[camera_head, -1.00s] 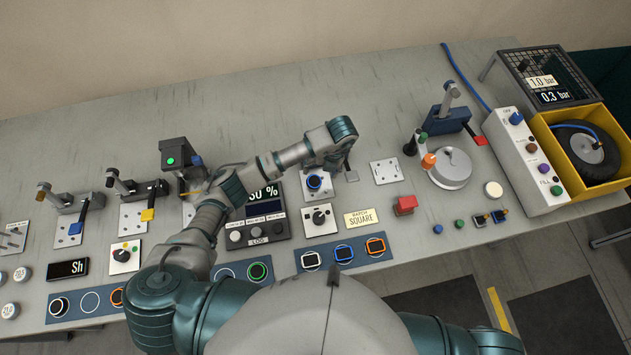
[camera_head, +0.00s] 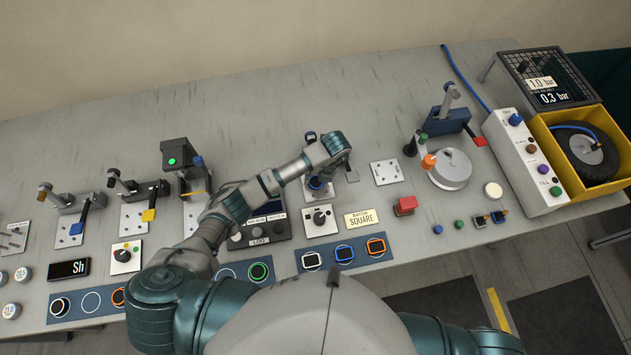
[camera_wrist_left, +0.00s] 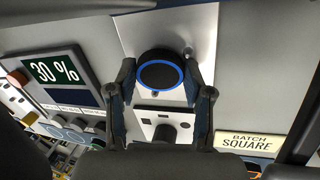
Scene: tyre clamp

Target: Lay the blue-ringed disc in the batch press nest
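The blue-ringed disc (camera_wrist_left: 160,76) is dark with a bright blue rim. It appears to lie flat on a pale plate (camera_wrist_left: 200,35), which I take to be the batch press nest plate. In the head view the disc (camera_head: 318,184) is partly hidden under my left wrist. My left gripper (camera_wrist_left: 158,68) is over the plate, with one finger on each side of the disc. The fingers stand apart, with visible gaps to the rim, so it looks open. My right gripper is not in view.
A knob box (camera_head: 320,220) stands just in front of the plate. A display unit (camera_head: 262,228) is on its left. The "BATCH SQUARE" sign (camera_head: 359,218) is to the right. A blue tray (camera_head: 327,257) with square-marked pieces lies nearer.

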